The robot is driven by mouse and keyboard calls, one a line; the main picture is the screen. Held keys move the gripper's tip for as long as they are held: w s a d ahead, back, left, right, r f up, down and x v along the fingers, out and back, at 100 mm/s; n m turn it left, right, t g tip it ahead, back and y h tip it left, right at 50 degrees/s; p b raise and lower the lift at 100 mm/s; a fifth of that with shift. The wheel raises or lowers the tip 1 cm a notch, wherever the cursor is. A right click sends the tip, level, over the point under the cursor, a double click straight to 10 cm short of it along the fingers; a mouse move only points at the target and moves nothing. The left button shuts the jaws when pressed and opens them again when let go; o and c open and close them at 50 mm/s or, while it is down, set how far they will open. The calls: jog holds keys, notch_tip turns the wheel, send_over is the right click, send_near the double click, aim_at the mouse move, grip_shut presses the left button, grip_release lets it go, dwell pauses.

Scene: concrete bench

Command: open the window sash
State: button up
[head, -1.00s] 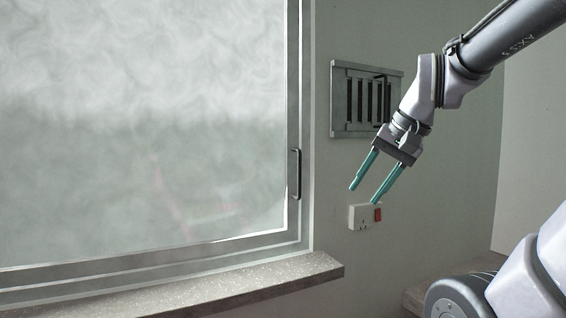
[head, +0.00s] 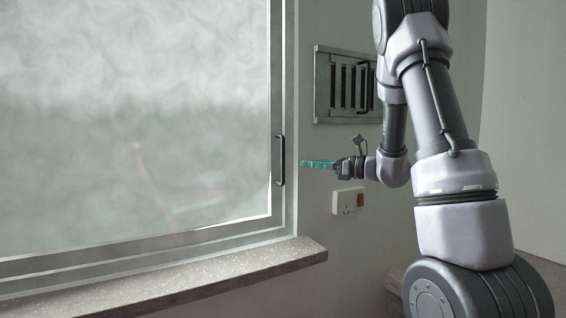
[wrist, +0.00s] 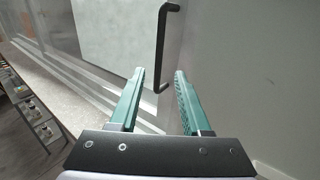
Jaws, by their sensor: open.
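The window sash (head: 278,205) is a pale frame around a large frosted pane and looks closed. Its dark bar handle (head: 281,160) stands upright on the right side of the frame. My gripper (head: 304,164) points left toward the handle and appears a short way to its right in the head view. In the wrist view the two teal fingers (wrist: 158,75) are apart with nothing between them. The handle (wrist: 161,45) shows beyond the fingertips there, and I see no contact with it.
A stone sill (head: 200,280) runs below the window. A louvred vent (head: 325,85) with its own dark handle is on the wall to the right. A socket with a red switch (head: 347,201) is below my gripper. In the wrist view, objects stand at the lower left (wrist: 35,115).

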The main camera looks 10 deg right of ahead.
send_over(283, 181)
jog(key=shift+w, duration=0.35)
grip_shut()
jog(key=shift+d, duration=0.1)
dwell(1.4)
